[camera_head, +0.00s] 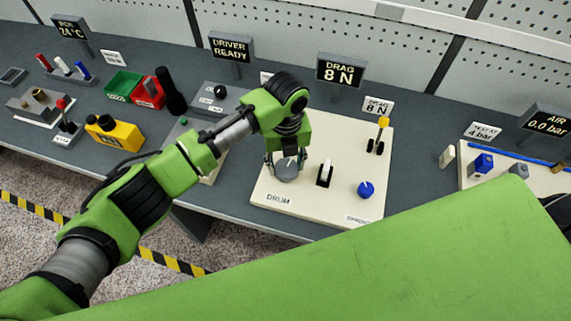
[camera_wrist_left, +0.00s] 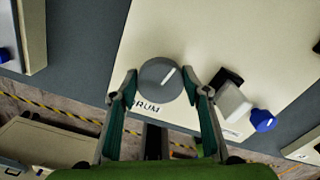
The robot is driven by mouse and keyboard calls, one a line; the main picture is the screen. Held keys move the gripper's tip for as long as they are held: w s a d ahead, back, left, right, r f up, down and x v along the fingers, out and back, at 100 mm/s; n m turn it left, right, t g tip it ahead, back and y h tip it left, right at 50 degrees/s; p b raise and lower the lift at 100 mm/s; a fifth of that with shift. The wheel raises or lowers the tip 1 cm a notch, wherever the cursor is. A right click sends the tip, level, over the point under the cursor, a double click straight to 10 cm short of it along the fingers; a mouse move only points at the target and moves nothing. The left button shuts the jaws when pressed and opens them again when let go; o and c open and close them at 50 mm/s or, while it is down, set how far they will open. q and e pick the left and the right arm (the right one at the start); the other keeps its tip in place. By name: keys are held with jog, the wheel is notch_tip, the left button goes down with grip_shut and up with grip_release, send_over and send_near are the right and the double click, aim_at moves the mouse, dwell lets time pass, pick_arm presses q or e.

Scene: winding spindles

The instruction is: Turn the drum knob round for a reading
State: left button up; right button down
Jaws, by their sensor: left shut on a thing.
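The drum knob (camera_head: 287,168) is a round grey dial with a white pointer line, on a cream panel (camera_head: 330,220) marked "DRUM". My left gripper (camera_head: 286,160) is over the knob from above, its fingers down at either side. In the left wrist view the knob (camera_wrist_left: 160,80) sits between the two fingertips (camera_wrist_left: 161,88), its white line pointing to the upper right. The gripper is shut on it. The display (camera_head: 340,71) behind the panel reads "DRAG 8 N". My right gripper does not show.
On the same panel are a white-topped rocker switch (camera_head: 325,172), a blue knob (camera_head: 365,189) and a yellow-tipped lever (camera_head: 382,125). A yellow box (camera_head: 113,134) and green and red bins (camera_head: 124,86) stand left. A green surface covers the lower right.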

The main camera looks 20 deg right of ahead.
aim_at(287, 165)
pick_arm(q)
jog(key=shift+d+r+m, duration=0.1)
jog(key=shift+m, duration=0.8)
jog(key=shift+b, duration=0.3)
jog(key=o, duration=1.1)
notch_tip(287, 165, up, 12)
